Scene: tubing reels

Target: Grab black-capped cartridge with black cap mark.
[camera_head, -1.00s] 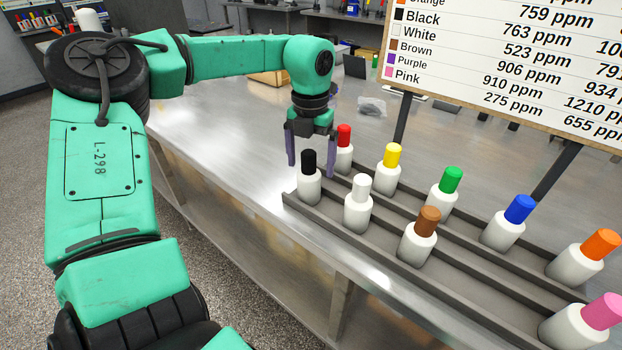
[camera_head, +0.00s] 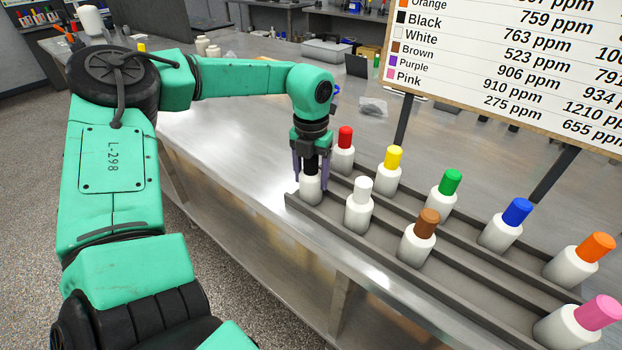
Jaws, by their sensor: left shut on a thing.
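The black-capped cartridge (camera_head: 311,187) is a white bottle with a black cap, upright at the left end of the grey rack's front row. My left gripper (camera_head: 311,180) points down over it, with its purple fingers on either side of the bottle. It is shut on this cartridge, and the gripper partly hides the black cap. The sign (camera_head: 510,60) at the upper right has a row labelled Black with a black square mark. My right gripper is not in view.
The grey rack (camera_head: 455,292) also holds upright white cartridges with white (camera_head: 358,210), brown (camera_head: 418,245), red (camera_head: 344,158), yellow (camera_head: 389,178), green (camera_head: 443,197), blue (camera_head: 506,230), orange (camera_head: 570,266) and pink (camera_head: 570,330) caps. The metal table (camera_head: 230,150) is clear left of the rack.

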